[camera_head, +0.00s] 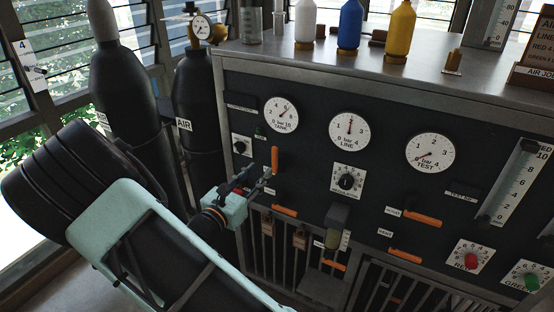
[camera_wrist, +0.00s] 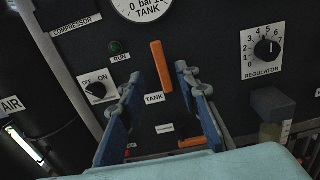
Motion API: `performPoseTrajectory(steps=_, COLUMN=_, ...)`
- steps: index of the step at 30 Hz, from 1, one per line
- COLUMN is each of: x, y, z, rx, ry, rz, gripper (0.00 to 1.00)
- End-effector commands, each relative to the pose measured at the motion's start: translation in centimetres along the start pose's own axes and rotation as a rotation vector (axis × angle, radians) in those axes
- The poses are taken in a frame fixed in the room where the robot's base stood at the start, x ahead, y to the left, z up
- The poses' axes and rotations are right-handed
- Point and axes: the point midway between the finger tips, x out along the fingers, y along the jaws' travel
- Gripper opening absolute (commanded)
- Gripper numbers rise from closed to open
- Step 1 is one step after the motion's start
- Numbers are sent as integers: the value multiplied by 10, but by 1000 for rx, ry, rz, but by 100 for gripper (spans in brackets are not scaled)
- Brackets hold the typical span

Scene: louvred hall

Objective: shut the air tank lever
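The air tank lever is an orange bar standing upright on the dark panel, above the TANK label (camera_wrist: 154,99). It shows in the wrist view (camera_wrist: 161,66) and in the head view (camera_head: 275,159). My gripper (camera_wrist: 159,77) is open, its two blue-grey fingers spread to either side of the lever in the wrist view. In the head view my gripper (camera_head: 263,179) is at the panel, just below and left of the lever. I cannot tell whether a finger touches it. The TANK gauge (camera_head: 282,114) is above the lever, its needle pointing to the upper right.
A second orange lever (camera_wrist: 193,142) lies roughly horizontal below. The compressor switch (camera_wrist: 96,91) is to the left and the regulator knob (camera_wrist: 267,49) to the right. Dark air cylinders (camera_head: 196,105) stand left of the panel. Bottles (camera_head: 350,27) stand on top.

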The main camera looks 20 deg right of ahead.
Motion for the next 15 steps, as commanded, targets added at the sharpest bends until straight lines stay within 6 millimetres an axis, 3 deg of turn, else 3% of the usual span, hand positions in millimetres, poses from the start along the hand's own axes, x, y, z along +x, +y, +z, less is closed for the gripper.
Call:
performPoseTrajectory(steps=5, x=12, y=0, z=-2, rx=-1, ry=0, rz=1, gripper=30)
performPoseTrajectory(steps=15, x=58, y=-1, z=-2, rx=0, ry=-1, rz=-1, gripper=30)
